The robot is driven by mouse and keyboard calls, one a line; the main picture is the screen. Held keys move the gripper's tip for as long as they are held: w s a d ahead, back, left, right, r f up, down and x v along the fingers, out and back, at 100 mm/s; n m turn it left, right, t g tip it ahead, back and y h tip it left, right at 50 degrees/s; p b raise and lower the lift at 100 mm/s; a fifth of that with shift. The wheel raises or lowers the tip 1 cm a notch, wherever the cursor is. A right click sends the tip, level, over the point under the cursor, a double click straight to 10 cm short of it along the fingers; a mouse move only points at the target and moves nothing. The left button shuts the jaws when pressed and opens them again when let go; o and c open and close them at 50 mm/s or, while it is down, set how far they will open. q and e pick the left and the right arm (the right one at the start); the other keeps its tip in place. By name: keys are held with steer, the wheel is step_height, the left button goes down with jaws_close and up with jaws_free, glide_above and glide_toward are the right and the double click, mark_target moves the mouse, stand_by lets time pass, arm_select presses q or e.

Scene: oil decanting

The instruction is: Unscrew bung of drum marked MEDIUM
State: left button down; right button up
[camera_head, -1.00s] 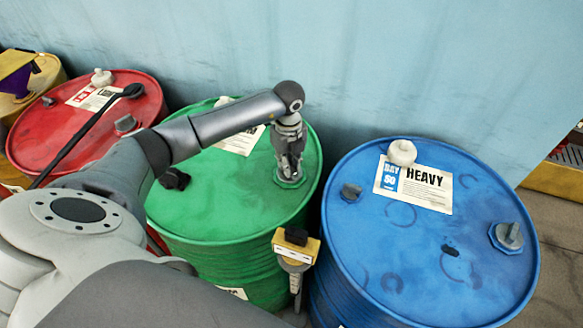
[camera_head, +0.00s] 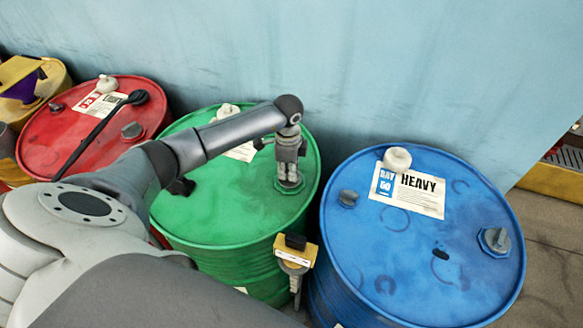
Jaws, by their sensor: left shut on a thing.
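The green drum (camera_head: 215,249) stands between the red and blue drums. Its white label (camera_head: 241,152) is mostly hidden by my left arm, so its marking cannot be read. My left gripper (camera_head: 289,178) points straight down at the drum's right side, shut on the bung (camera_head: 289,186). The bung is mostly hidden by the fingers, and a green ring shows around it on the lid. I cannot tell whether the bung has risen. My right gripper is not in view.
The blue drum (camera_head: 430,260) marked HEAVY stands close on the right. The red drum (camera_head: 70,135) is at left, with a long black tool (camera_head: 97,135) across its lid. A yellow-topped device (camera_head: 295,250) is at the green drum's front rim. A wall (camera_head: 400,60) runs behind.

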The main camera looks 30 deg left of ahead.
arm_select(q)
steer(key=shift+r+p, duration=0.75)
steer(key=shift+r, duration=0.35)
step_height(320, 180, up, 5)
steer(key=p, duration=0.4)
